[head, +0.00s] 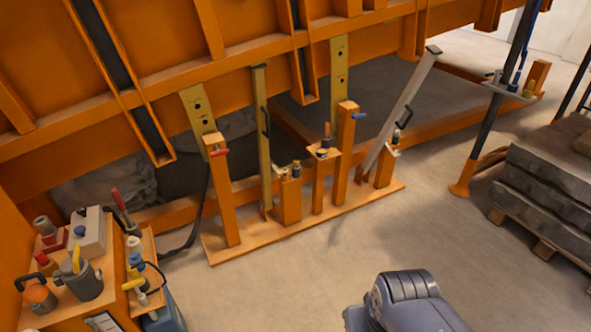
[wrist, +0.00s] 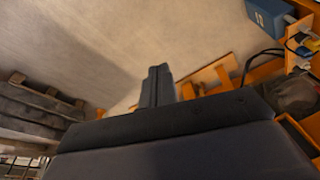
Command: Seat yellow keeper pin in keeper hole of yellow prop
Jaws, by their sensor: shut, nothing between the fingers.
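The yellow prop (head: 263,135) stands upright between the orange base plate and the tilted orange bed, with a black handle on its side. At its foot is a short orange post (head: 290,200). A small pale yellow piece (head: 279,171), possibly the keeper pin, sits at that post's top beside the prop; whether it is in a hole is too small to tell. The keeper hole cannot be made out. My gripper (wrist: 158,72) is shut and empty in the wrist view, over bare floor, apart from the prop. Part of my arm shows at the bottom of the head view.
A grey prop (head: 400,115) leans to the right. Orange posts carry a red-handled pin (head: 218,152) and a blue-handled pin (head: 360,115). A tool-laden orange stand (head: 112,290) is at lower left. Stacked slabs (head: 550,185) lie on a pallet at right. Floor in front is clear.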

